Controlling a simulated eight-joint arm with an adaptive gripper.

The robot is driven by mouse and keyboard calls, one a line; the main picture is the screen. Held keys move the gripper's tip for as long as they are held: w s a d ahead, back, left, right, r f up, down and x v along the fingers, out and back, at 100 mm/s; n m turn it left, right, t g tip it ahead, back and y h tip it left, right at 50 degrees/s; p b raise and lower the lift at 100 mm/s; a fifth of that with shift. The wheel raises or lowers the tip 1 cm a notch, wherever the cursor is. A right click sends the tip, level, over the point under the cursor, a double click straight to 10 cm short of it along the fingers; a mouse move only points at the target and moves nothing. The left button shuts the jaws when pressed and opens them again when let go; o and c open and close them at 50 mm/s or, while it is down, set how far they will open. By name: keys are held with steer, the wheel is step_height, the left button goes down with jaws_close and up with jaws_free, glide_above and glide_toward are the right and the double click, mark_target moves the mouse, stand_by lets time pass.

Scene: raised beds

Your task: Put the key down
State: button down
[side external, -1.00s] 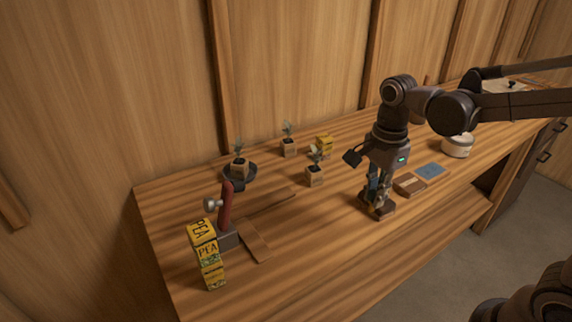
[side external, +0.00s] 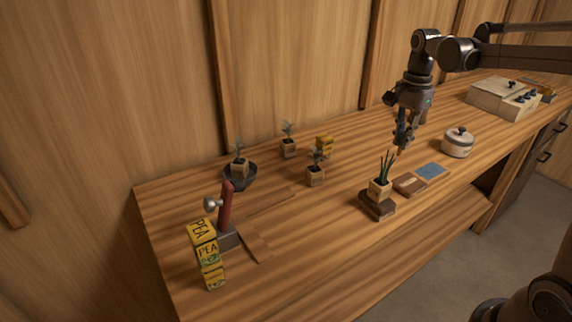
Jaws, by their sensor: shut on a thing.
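My gripper (side external: 399,142) points down above the right-middle of the wooden bench, clear of the potted plant. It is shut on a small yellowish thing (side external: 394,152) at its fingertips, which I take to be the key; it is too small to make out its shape. It is held just above and behind the brown box on the bench.
A leafy pot (side external: 380,189) stands on a dark block (side external: 377,206). Beside it lie a brown box (side external: 409,184) and a blue card (side external: 431,171). A lidded white pot (side external: 458,143) stands at right. Other seedlings, a hammer (side external: 226,205) and pea boxes (side external: 206,254) stand left.

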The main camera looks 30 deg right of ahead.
steer(key=w+d, duration=0.3)
steer(key=d, duration=0.2)
steer(key=shift+w+a+f, duration=1.3)
steer(key=shift+a+f, duration=0.05)
steer(key=shift+f, duration=0.6)
steer(key=shift+w+a+f, duration=1.25)
steer(key=shift+a+f, duration=0.15)
steer(key=shift+f, duration=0.6)
steer(key=shift+w+a+f, duration=1.3)
steer(key=shift+a+f, duration=0.05)
steer(key=shift+f, duration=0.6)
steer(key=shift+f, duration=0.15)
steer(key=c, duration=1.4)
jaws_free()
